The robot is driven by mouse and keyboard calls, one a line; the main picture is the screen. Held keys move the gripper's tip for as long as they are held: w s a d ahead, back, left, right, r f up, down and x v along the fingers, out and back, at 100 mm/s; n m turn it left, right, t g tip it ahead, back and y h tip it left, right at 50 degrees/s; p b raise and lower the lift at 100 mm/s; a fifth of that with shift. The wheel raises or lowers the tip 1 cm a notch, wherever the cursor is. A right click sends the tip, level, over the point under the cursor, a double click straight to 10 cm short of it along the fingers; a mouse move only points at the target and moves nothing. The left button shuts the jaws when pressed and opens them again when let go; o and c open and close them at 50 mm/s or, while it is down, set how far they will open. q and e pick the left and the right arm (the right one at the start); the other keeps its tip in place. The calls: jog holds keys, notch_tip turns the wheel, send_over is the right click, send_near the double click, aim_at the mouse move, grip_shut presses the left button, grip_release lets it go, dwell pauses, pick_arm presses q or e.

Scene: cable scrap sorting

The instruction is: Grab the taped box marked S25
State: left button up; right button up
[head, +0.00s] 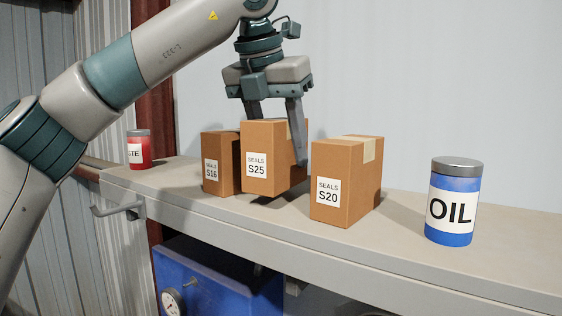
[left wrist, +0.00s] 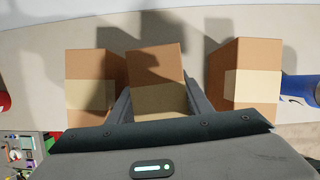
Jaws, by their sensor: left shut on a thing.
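The taped box marked S25 (head: 266,168) is a brown carton with the label "SEALS S25", in the middle of three boxes. My left gripper (head: 278,133) comes down from above with its fingers on either side of the box and is shut on it. The box looks raised slightly above the shelf, with a shadow below. In the left wrist view, the S25 box (left wrist: 156,66) sits between the two fingers (left wrist: 156,104). My right gripper is not in view.
Box S16 (head: 209,172) stands close on the left and box S20 (head: 340,190) on the right. A blue OIL can (head: 453,207) stands farther right, and a red can (head: 140,152) at the far left. The grey shelf (head: 420,262) has a front edge; a wall is behind.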

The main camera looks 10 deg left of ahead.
pick_arm(q)
notch_tip(320, 180, up, 8)
jog(key=shift+s+r+b, duration=0.1)
jog(key=shift+b, duration=0.75)
